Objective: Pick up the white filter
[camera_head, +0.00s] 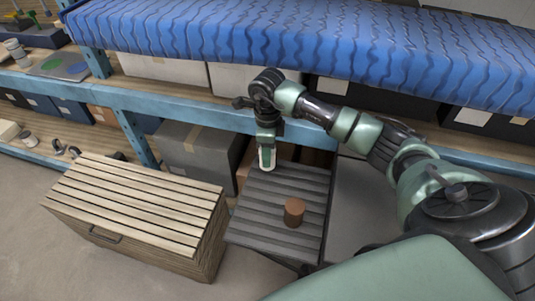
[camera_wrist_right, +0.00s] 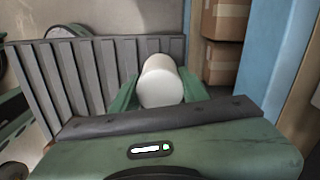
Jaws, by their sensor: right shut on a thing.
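The white filter (camera_wrist_right: 160,82) is a smooth white cylinder, seen in the right wrist view between the two green fingers of my right gripper. My right gripper (camera_head: 267,162) is shut on it, with a finger against each side. In the head view the gripper points down at the far edge of a grey slatted box top (camera_head: 262,208). The filter is hard to tell apart from the gripper there, and I cannot tell whether it touches the slats. My left gripper is not in view.
A brown cylinder (camera_head: 294,212) stands on the grey slatted top, nearer than the gripper. A wooden slatted chest (camera_head: 140,205) is to the left. Behind is a blue-framed shelf (camera_head: 185,104) with boxes and a blue wavy-patterned pad (camera_head: 300,38) above.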

